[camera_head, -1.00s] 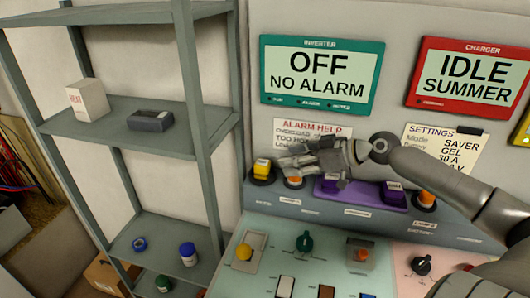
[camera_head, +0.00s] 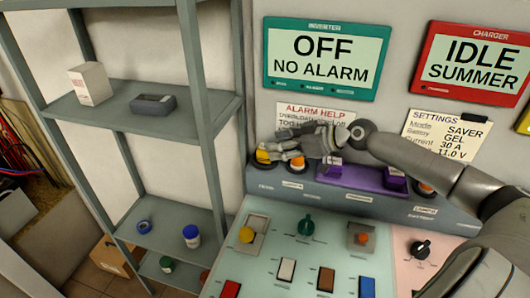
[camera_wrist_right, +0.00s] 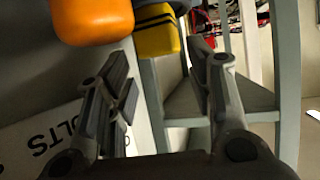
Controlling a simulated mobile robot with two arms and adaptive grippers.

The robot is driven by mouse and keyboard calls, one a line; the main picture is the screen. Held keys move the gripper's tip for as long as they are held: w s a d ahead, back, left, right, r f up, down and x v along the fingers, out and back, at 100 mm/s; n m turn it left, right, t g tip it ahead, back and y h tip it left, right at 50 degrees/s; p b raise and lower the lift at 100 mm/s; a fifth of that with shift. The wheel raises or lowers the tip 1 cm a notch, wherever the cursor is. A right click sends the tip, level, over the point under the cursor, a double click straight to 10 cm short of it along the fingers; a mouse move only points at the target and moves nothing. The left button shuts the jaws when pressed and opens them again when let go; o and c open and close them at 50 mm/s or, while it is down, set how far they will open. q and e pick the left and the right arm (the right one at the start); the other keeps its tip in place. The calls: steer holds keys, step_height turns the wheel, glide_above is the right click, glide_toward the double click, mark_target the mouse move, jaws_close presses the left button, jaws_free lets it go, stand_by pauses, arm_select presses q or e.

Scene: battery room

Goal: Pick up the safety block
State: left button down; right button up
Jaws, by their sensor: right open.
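The safety block, which I take to be the yellow block with black stripes (camera_head: 262,157), sits at the left end of the panel ledge in the head view. It also shows at the top middle of the right wrist view (camera_wrist_right: 157,33). My right gripper (camera_head: 273,145) is open and empty, with its fingers pointing left, close to the block and partly over it in the head view. In the wrist view the block shows beyond the fingertips, between the two fingers (camera_wrist_right: 160,62), and it looks apart from them. My left gripper is not in view.
An orange knob (camera_head: 297,163) stands right beside the block and also shows large in the wrist view (camera_wrist_right: 92,18). A purple tray (camera_head: 360,178) lies farther right on the ledge. A grey shelf (camera_head: 205,105) stands to the left. Switches cover the panel below.

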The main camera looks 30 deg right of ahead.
mark_target(265, 153)
steer(key=shift+w+a+f+p, duration=0.15)
steer(key=shift+w+a+p, duration=0.3)
steer(key=shift+w+p, duration=0.3)
steer(key=p+x, duration=0.1)
steer(key=x, duration=0.2)
steer(key=shift+s+f, duration=0.1)
steer(key=shift+f, duration=0.05)
steer(key=shift+w+a+f, duration=0.15)
steer(key=shift+w+f, duration=0.1)
steer(key=c, duration=0.8)
